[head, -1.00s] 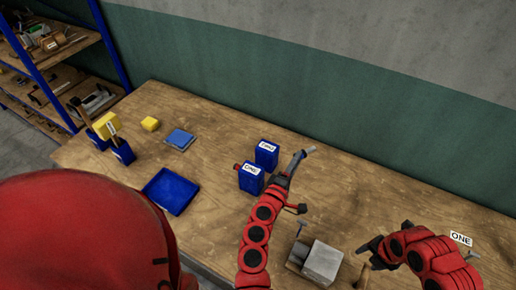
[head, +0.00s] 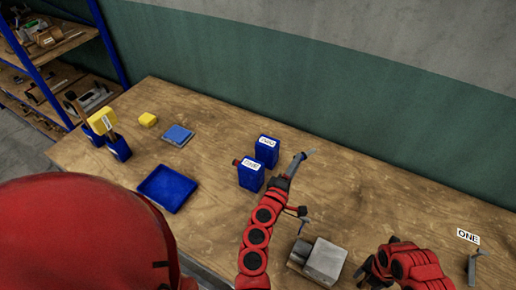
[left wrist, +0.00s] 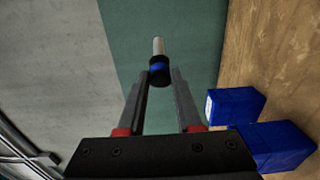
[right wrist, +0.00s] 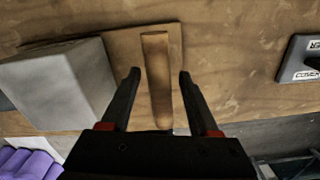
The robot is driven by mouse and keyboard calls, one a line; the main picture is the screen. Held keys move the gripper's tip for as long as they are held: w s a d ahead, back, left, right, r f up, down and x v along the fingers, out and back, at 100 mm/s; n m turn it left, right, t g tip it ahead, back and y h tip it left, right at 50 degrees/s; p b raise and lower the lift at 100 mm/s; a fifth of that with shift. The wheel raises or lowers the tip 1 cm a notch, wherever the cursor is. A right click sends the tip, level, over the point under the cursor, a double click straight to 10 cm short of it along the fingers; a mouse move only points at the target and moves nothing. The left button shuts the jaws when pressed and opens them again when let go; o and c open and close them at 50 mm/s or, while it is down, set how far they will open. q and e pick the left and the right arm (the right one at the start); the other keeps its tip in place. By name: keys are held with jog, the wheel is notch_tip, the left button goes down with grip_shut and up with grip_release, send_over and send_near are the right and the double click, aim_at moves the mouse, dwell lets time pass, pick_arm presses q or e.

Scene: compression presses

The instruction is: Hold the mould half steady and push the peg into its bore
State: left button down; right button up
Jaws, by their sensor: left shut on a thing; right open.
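My left gripper (head: 298,162) is shut on a slim round piece with a black and blue end and a silver tip (left wrist: 158,46), seemingly the peg. It holds this piece above the table, apart from the grey block. The grey block (head: 325,262), seemingly the mould half, sits on a wooden base at the front of the table. It also shows in the right wrist view (right wrist: 60,85). My right gripper (right wrist: 160,76) is open, with its fingers on either side of an upright-looking wooden piece (right wrist: 157,60); contact is not visible. The block's bore is not visible.
Two blue labelled containers (head: 251,175) stand left of my left gripper. A blue tray (head: 167,188), a blue pad (head: 177,135) and a yellow block (head: 148,119) lie further left. A "ONE" sign (head: 468,236) is at right. The back middle of the table is clear.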

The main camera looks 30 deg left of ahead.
jog(key=shift+f+b, duration=0.35)
jog(key=shift+f, duration=0.5)
grip_shut()
dwell(2.0)
